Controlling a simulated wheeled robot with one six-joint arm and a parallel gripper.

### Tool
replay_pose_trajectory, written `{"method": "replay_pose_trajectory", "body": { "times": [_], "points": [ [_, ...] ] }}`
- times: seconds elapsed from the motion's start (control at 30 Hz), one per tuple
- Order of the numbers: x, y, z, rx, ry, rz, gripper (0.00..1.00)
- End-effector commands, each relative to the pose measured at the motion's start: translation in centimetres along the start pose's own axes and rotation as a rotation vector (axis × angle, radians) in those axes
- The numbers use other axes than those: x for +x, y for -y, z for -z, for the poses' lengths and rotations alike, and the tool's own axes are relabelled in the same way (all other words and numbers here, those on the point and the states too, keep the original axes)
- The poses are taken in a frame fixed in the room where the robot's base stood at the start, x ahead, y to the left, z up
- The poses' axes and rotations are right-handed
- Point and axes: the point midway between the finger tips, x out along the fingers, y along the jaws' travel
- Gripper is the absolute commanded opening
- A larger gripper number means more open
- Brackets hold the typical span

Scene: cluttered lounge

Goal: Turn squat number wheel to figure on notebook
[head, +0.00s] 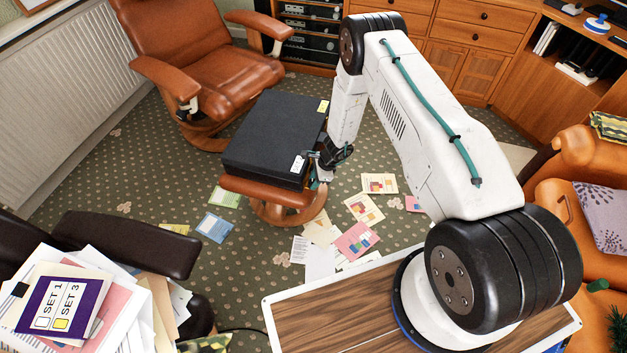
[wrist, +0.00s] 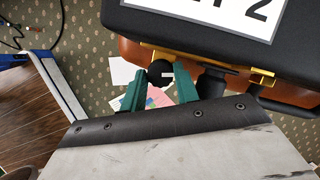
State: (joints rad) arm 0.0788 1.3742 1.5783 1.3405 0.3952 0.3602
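The purple notebook page (head: 62,304) lies on a paper pile at lower left. It reads "SET 1" beside a white box and "SET 3" beside a yellow-filled box. A black case (head: 270,135) rests flat on a leather footstool; the wrist view shows its black side (wrist: 135,22), a label ending in "2" and yellow fittings. A round black knob (wrist: 160,72) with a small white mark shows below the case edge; I read no figure on it. My gripper (wrist: 160,85) is open, its teal fingers on either side of the knob; contact is unclear. In the head view my gripper (head: 322,172) is at the case's front right corner.
The footstool (head: 265,192) stands on patterned carpet with loose papers (head: 357,240) around it. A brown recliner (head: 205,65) is behind, and an orange armchair (head: 580,200) stands at right. A dark chair (head: 130,240) is at left.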

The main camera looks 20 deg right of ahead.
Motion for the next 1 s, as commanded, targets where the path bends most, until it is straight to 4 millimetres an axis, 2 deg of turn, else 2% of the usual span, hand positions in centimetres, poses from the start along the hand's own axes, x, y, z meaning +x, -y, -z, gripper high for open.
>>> {"method": "replay_pose_trajectory", "body": {
  "times": [0.4,0.73,0.77,0.8,1.0],
  "points": [
    [-0.02,0.43,-0.18,-0.202,0.014,-0.079,0.08],
    [-0.10,0.52,-0.11,-0.216,0.014,-0.084,0.08],
    [-0.10,0.53,-0.10,-0.216,0.014,-0.084,0.36],
    [-0.10,0.52,-0.09,-0.216,0.014,-0.084,0.39],
    [-0.11,0.46,-0.01,-0.215,0.013,-0.084,0.39]
  ]
}}
